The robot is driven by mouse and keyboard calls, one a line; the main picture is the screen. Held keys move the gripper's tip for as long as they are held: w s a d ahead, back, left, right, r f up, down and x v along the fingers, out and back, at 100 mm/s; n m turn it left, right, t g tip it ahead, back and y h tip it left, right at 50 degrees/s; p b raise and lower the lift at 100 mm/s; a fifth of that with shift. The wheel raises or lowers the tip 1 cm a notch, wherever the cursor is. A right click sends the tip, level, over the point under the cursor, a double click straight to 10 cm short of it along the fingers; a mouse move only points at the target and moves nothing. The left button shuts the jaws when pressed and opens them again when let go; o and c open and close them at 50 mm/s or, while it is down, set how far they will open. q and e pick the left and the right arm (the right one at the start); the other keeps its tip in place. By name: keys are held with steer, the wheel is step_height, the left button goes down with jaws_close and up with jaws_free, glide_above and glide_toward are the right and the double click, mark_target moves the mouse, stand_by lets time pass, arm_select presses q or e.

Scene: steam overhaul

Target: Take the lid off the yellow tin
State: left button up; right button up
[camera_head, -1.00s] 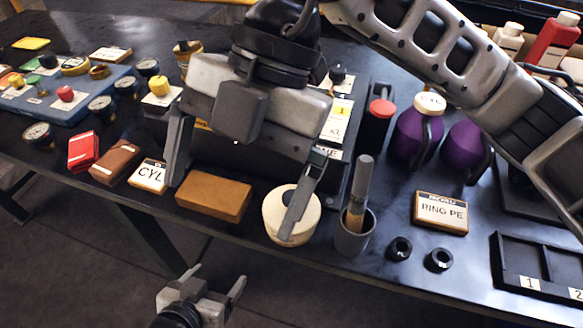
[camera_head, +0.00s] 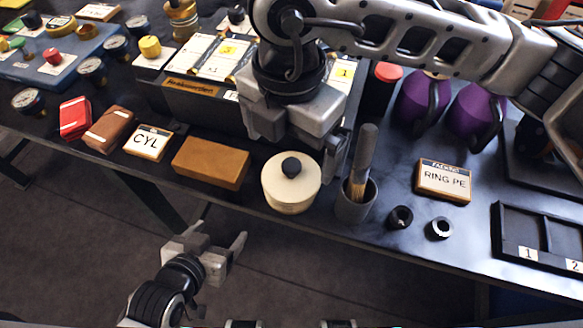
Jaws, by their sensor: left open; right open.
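A pale cream-yellow round tin (camera_head: 290,196) stands upright near the table's front edge. My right gripper (camera_head: 300,150) comes in from the upper right and hangs above and behind the tin. It is open and empty; one finger shows to the right of the knob, and the other is hard to make out. My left gripper (camera_head: 215,245) is low in front of the table, over the floor, left of the tin. Its fingers are apart and empty.
A grey cup (camera_head: 354,208) with a brush stands close right of the tin. A brown block (camera_head: 210,163) lies to the left, near a CYL box (camera_head: 148,142). Two small black rings lie right of the cup. A RING PE box (camera_head: 443,180) and a black tray (camera_head: 540,245) are farther right.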

mark_target(293, 162)
steer(key=f, duration=0.3)
steer(key=f+p, duration=0.1)
steer(key=f, duration=0.1)
steer(key=shift+d+f, duration=0.1)
steer(key=shift+d, duration=0.15)
steer(key=c, duration=0.9)
